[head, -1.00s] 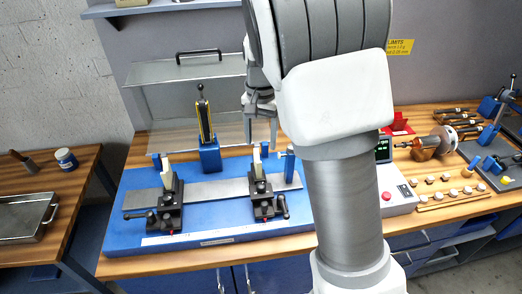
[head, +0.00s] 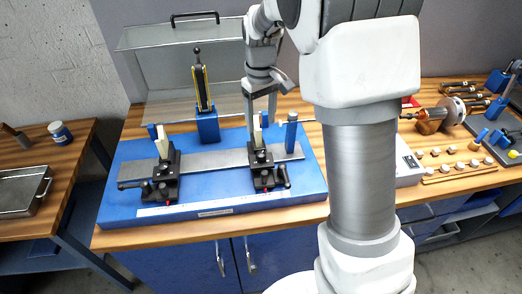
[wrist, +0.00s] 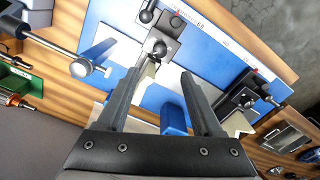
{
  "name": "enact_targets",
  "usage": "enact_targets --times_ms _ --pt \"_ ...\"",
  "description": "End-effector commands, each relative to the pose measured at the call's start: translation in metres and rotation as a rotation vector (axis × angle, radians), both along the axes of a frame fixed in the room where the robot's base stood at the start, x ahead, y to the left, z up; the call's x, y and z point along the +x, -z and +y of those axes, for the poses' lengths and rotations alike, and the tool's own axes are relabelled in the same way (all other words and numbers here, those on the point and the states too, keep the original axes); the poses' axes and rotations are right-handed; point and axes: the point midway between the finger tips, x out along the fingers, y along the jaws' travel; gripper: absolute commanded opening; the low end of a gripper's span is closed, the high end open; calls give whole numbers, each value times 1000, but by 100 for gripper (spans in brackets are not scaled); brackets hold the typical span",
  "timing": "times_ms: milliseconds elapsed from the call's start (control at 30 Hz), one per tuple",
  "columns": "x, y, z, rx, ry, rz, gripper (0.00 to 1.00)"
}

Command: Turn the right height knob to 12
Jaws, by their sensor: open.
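The right support (head: 262,168) is a black block with a pale V-shaped top piece and a dark lever at its side. It stands on a grey rail (head: 215,160) on the blue base (head: 110,205). It also shows at the top of the wrist view (wrist: 158,48), with round dark knobs. I cannot tell which part is the height knob, and no number on it is readable. My gripper (head: 261,115) is open and empty, pointing down above and just behind this support. Its two fingers (wrist: 160,95) are spread apart in the wrist view, touching no knob.
A similar left support (head: 163,172) stands on the same rail. A blue post with a yellow-striped gauge (head: 203,95) stands behind, and a short blue post (head: 291,132) to the right. A clear cover (head: 180,65) is behind. Tools and small weights (head: 455,160) lie farther right.

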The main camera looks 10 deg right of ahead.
Motion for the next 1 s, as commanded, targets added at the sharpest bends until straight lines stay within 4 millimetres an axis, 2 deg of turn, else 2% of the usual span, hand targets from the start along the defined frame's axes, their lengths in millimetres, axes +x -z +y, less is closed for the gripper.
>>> enact_targets --times_ms 33,300,500,700,1000 --pt "-1 12 0 -1 0 5 67" --pt "-1 71 0 -2 1 4 67" --pt "-1 103 0 -1 2 3 67" --pt "0 117 0 -1 2 0 67" --pt "0 119 0 -1 2 -1 66"
